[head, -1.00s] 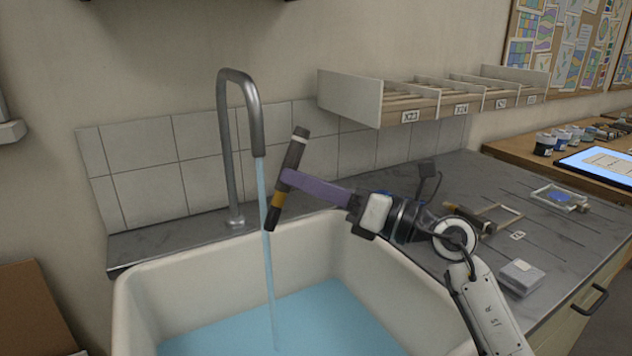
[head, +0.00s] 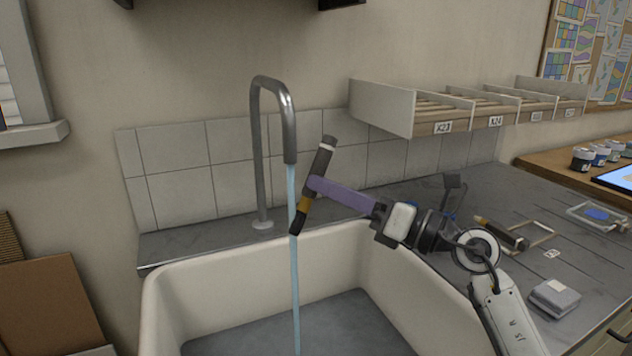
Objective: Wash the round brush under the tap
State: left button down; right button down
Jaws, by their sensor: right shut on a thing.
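The round brush (head: 323,158) has a dark handle, a brass-coloured ferrule and dark bristles. It is tilted, bristles down, above the sink (head: 260,262). My right gripper (head: 316,184), with purple fingers, is shut on its handle. The tap (head: 289,130) is a tall grey curved spout. A thin blue stream (head: 294,290) falls from it into the sink. The bristle end overlaps the stream in the picture; I cannot tell how far it is in the water. My left gripper is out of view.
The grey counter (head: 470,195) right of the sink holds a brush-like tool with a wooden frame (head: 535,236), a grey block (head: 555,297) and a clear frame (head: 598,217). A rack of labelled compartments (head: 440,116) is on the wall.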

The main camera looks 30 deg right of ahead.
jog(key=shift+w+d, duration=0.1)
jog(key=shift+d, duration=0.35)
jog(key=shift+a, duration=0.15)
jog(key=shift+a+p, duration=0.4)
jog(key=shift+a, duration=0.05)
jog(key=shift+d, duration=0.1)
jog(key=shift+d, duration=0.5)
jog(key=shift+a, duration=0.15)
jog(key=shift+a, duration=0.45)
